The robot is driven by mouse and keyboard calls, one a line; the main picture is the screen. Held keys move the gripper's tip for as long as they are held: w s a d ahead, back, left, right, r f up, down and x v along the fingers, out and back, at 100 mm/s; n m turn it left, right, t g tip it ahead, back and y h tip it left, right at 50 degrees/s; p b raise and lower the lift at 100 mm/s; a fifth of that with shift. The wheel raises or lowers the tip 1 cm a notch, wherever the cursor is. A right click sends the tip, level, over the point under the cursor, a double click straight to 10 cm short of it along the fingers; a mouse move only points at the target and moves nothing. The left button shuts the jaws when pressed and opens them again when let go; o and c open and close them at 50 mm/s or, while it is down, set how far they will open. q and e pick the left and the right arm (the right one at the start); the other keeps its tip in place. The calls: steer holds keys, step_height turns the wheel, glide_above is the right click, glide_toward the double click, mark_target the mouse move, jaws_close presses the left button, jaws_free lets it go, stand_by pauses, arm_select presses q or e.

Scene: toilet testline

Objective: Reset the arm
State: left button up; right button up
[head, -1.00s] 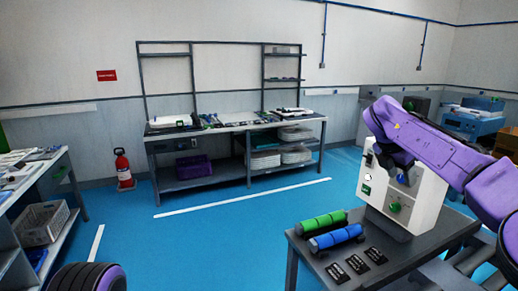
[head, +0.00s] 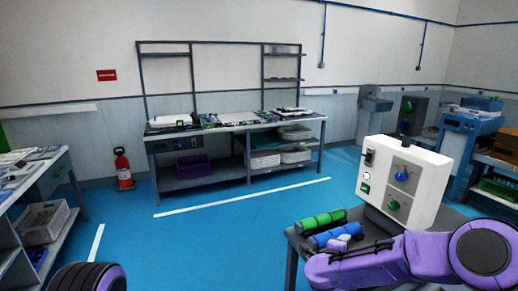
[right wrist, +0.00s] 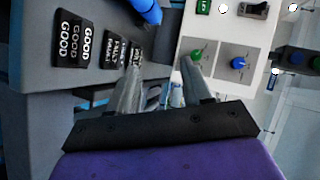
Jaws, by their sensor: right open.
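My right arm (head: 400,262) crosses the lower right of the head view, in front of the small dark table (head: 296,247). Its fingertips cannot be made out there. In the right wrist view my right gripper (right wrist: 163,84) is open and nothing shows held between its fingers. The white control box (head: 410,180) stands on the table, with a blue knob (head: 401,176) and a green knob (head: 393,205). Both knobs also show in the right wrist view, the green one (right wrist: 196,55) near a fingertip in the picture. My left gripper is out of view.
A green cylinder (head: 318,220) and a blue cylinder (head: 330,237) lie on the table, partly behind my arm. Labels reading GOOD (right wrist: 75,38) and FAULT show in the wrist view. A workbench (head: 235,128) stands at the back. The blue floor between is clear.

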steer(key=s+a+f+n+g+y, duration=0.1)
steer(key=s+f+n+g+y, duration=0.3)
steer(key=s+f+n, duration=1.25)
steer(key=s+d+f+g, duration=0.1)
steer(key=s+f, duration=0.2)
steer(key=s, duration=0.6)
steer(key=s+d+f+g, duration=0.1)
steer(key=s+d+f, duration=0.1)
steer(key=s, duration=0.8)
steer(key=s+d+f+g+y, duration=0.1)
steer(key=s+d+f+g, duration=0.1)
steer(key=s, duration=0.7)
steer(key=shift+s+d+f, duration=0.15)
steer(key=shift+d+f, duration=0.1)
steer(key=shift+f, duration=0.65)
steer(key=shift+m, duration=0.25)
